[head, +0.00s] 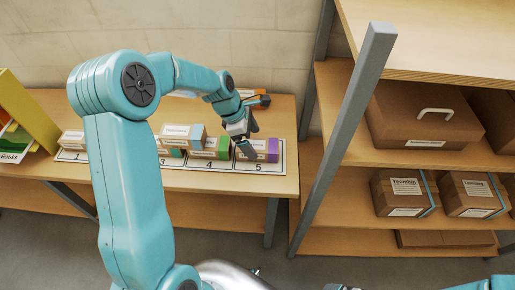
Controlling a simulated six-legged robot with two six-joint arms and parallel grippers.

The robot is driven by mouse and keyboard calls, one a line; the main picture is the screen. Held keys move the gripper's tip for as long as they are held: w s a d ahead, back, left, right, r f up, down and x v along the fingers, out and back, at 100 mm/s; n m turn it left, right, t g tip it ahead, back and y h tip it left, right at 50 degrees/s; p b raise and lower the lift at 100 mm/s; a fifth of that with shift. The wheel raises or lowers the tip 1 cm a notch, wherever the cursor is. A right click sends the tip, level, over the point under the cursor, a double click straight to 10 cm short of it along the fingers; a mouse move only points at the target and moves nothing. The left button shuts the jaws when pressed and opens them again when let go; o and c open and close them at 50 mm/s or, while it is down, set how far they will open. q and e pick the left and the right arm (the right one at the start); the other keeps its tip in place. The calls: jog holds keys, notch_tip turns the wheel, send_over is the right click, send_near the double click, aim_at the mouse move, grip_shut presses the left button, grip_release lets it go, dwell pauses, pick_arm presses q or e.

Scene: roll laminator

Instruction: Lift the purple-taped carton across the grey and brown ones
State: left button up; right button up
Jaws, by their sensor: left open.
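The purple-taped carton (272,150) lies at the right end of the numbered strip (215,165), by number 5. My left gripper (247,134) is open just above and beside it, with a dark finger near its left part; contact cannot be told. A green-taped carton (222,147) sits to its left by number 4. A carton with a blue-grey end (178,133) rests higher, apparently on top of the cartons near 3 and 4. Another carton (72,138) stands by number 1. I cannot tell which carton is brown-taped. My left arm hides the strip around number 2.
An orange-marked item (251,92) lies behind my left gripper. A yellow book holder (30,115) stands at the table's left end. A shelf unit with a grey post (345,130) rises at right, holding a handled brown box (420,120) and strapped parcels (403,195).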

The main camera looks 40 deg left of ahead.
aim_at(257, 145)
pick_arm(q)
jog(key=x, duration=0.4)
jog(key=shift+w+f, duration=0.1)
jog(key=shift+w, duration=0.2)
jog(key=shift+s, duration=0.1)
jog(key=c, duration=1.2)
jog(key=shift+a, duration=0.1)
jog(key=shift+c, duration=0.2)
